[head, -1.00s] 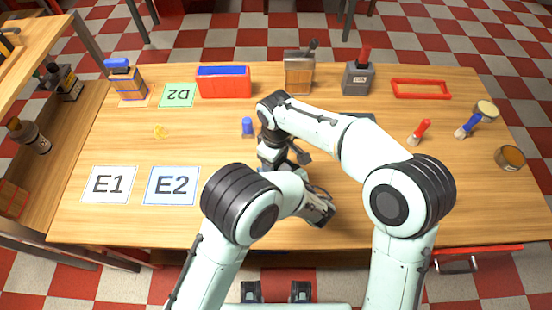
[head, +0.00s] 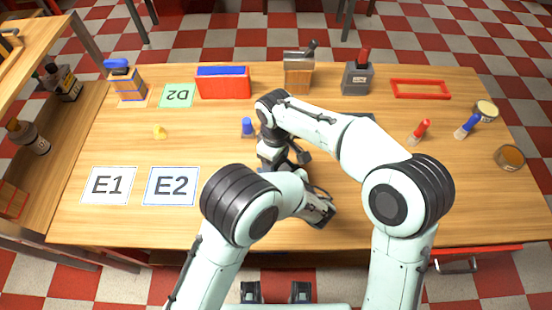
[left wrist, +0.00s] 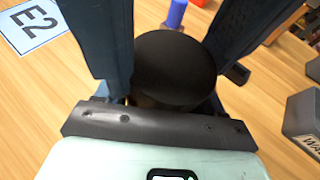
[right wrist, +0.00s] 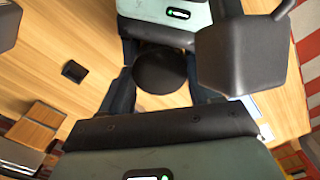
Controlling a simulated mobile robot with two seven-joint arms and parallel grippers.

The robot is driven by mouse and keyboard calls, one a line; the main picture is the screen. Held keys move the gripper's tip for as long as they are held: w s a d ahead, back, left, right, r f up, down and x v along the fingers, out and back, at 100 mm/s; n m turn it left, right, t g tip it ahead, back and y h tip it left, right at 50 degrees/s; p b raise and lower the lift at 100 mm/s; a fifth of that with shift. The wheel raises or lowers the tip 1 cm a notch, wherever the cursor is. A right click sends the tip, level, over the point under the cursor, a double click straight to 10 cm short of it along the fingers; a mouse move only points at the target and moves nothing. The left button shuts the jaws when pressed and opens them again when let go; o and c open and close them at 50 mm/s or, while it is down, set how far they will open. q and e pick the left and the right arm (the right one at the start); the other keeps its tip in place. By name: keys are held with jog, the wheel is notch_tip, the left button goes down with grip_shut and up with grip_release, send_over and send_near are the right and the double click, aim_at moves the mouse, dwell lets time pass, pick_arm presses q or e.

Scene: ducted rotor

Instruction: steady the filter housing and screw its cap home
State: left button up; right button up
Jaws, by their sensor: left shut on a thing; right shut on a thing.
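The dark round cap (left wrist: 175,68) shows from above between my left gripper's fingers (left wrist: 172,60) in the left wrist view. It also shows as a black disc (right wrist: 160,70) between my right gripper's fingers (right wrist: 162,88) in the right wrist view. Both grippers are shut at this one assembly, facing each other from close by. The filter housing under the cap is almost wholly hidden, so I cannot tell how far the cap is seated. In the head view my right gripper (head: 292,156) is partly visible; my arms hide the cap and housing.
A blue cylinder (head: 247,126) stands just left of my right wrist. Cards E1 (head: 108,185) and E2 (head: 171,186) lie at left. A red box (head: 222,83), a grey box (head: 357,78) and a red frame (head: 420,89) line the back.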

jog(key=shift+s+r, duration=0.1)
jog(key=shift+r, duration=0.25)
dwell(0.4)
